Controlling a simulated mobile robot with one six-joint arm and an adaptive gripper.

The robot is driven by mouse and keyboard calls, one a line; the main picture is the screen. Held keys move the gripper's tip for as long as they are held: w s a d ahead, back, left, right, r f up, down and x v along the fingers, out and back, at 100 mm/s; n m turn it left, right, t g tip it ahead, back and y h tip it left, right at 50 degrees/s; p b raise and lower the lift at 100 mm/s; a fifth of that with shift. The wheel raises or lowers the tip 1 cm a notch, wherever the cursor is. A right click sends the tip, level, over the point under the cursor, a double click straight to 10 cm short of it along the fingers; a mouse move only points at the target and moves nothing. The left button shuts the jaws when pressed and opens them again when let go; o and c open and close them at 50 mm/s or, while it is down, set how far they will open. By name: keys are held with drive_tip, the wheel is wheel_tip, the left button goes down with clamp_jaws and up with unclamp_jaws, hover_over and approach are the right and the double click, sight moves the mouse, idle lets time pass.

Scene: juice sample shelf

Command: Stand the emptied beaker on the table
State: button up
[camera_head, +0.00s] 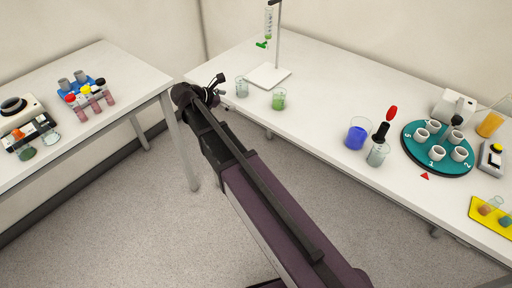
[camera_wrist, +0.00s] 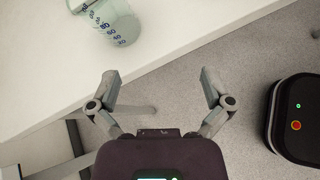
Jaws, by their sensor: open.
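A clear, empty-looking beaker (camera_head: 242,88) stands upright on the right-hand white table (camera_head: 320,120), near its front left edge. In the wrist view a clear beaker with blue markings (camera_wrist: 118,25) stands on the table at the upper left, cut off by the picture's top edge. My gripper (camera_wrist: 160,82) is open, with nothing between its fingers, and is apart from that beaker. In the head view my gripper (camera_head: 215,90) is left of the beaker, by the table's edge; its fingers are small and partly hidden there.
A beaker of green liquid (camera_head: 279,99) stands close right of the clear one, by a burette stand (camera_head: 268,76). Farther right are a blue-liquid beaker (camera_head: 357,134) and a teal carousel (camera_head: 417,152). Another table (camera_head: 80,140) at left holds tube racks. Floor lies between the tables.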

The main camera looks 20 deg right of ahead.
drive_tip(key=s+d+f+m+g+y, duration=0.1)
drive_tip(key=s+d+f+m+y, duration=0.1)
drive_tip(key=s+m, duration=0.4)
drive_tip(key=s+d+f+m+g+y, duration=0.2)
drive_tip(key=s+f+m+y, duration=0.1)
drive_tip(key=s+m+y, duration=0.2)
drive_tip(key=s+d+f+m+g+y, duration=0.1)
drive_tip(key=s+d+f+m+y, duration=0.1)
drive_tip(key=s+m, duration=0.6)
drive_tip(key=shift+s+d+f+m+y, duration=0.3)
drive_tip(key=shift+s+f+y, duration=0.6)
drive_tip(key=shift+s, duration=0.3)
